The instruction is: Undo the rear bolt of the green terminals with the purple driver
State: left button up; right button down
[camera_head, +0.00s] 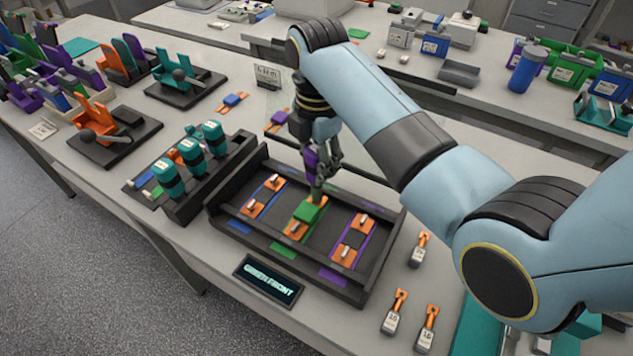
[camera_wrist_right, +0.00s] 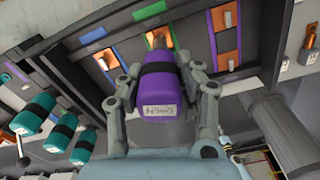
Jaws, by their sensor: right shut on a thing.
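My right gripper (camera_head: 322,163) is shut on the purple driver (camera_head: 310,162) and holds it upright, tip down, over the green terminals (camera_head: 309,213) in the middle of the black tray. The tip is at or just above the rear end of the green terminals; I cannot tell whether it touches the rear bolt, which the driver hides. In the right wrist view the purple driver (camera_wrist_right: 163,84) with its black band and label sits between both fingers (camera_wrist_right: 165,95). The front bolt (camera_head: 295,226) shows on an orange plate. My left gripper is not in view.
The black tray (camera_head: 290,277) also holds blue terminals (camera_head: 264,198) at left and purple terminals (camera_head: 352,239) at right. A display reading "GREEN FRONT" (camera_head: 269,281) stands before it. Teal-handled drivers (camera_head: 168,178) stand in a rack at left. Orange-ended tagged pieces (camera_head: 395,312) lie at right.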

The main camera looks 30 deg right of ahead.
jog(key=shift+n, duration=2.1)
jog(key=shift+n, duration=0.6)
jog(key=shift+r, duration=3)
